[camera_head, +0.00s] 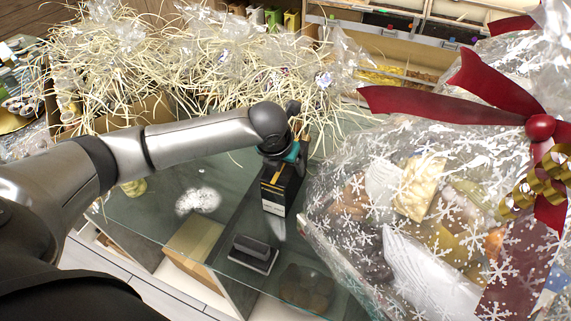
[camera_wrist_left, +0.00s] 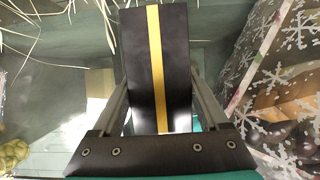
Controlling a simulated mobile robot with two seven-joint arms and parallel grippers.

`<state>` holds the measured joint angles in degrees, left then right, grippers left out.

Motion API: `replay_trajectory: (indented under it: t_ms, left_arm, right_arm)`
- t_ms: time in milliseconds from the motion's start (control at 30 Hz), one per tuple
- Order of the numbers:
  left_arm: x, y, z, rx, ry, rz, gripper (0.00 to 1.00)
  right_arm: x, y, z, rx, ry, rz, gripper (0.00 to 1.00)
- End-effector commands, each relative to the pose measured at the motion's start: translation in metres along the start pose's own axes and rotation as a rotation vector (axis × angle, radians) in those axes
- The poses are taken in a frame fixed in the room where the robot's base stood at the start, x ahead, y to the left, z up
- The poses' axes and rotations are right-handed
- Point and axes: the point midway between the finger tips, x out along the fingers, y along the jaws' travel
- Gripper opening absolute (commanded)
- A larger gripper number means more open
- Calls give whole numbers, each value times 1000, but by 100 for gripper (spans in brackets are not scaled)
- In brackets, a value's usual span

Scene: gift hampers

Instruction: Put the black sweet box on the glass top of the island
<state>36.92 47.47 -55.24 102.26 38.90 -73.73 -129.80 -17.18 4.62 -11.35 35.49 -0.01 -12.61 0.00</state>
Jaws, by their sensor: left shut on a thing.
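The black sweet box (camera_head: 279,192) has a gold-yellow stripe and stands upright at the glass top (camera_head: 232,183) of the island. My left gripper (camera_head: 284,156) reaches over it from above and is shut on its upper part. In the left wrist view the black box (camera_wrist_left: 180,62) with its yellow stripe lies between the two fingers of my left gripper (camera_wrist_left: 160,100). I cannot tell whether the box's base touches the glass. My right gripper is not in view.
A large snowflake-wrapped hamper (camera_head: 400,215) with a red bow (camera_head: 540,127) stands close to the box's right. Straw-filled hampers (camera_head: 130,70) line the back. A small gold item (camera_head: 133,188) is at left. Clear glass lies left of the box; items show beneath it.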

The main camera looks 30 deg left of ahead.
Motion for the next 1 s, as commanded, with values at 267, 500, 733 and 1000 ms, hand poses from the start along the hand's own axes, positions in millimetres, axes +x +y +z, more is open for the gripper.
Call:
replay_trajectory:
  t_ms: [267,500,733,1000]
  left_arm:
    - [2,0,-1,-1,1,0,100]
    - [2,0,-1,0,0,0,100]
    - [-21,1,2,0,-2,1,100]
    - [-78,0,3,0,-3,-1,100]
  right_arm:
    - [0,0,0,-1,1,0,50]
    - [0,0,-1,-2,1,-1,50]
    - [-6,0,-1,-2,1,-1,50]
    - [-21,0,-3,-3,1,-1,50]
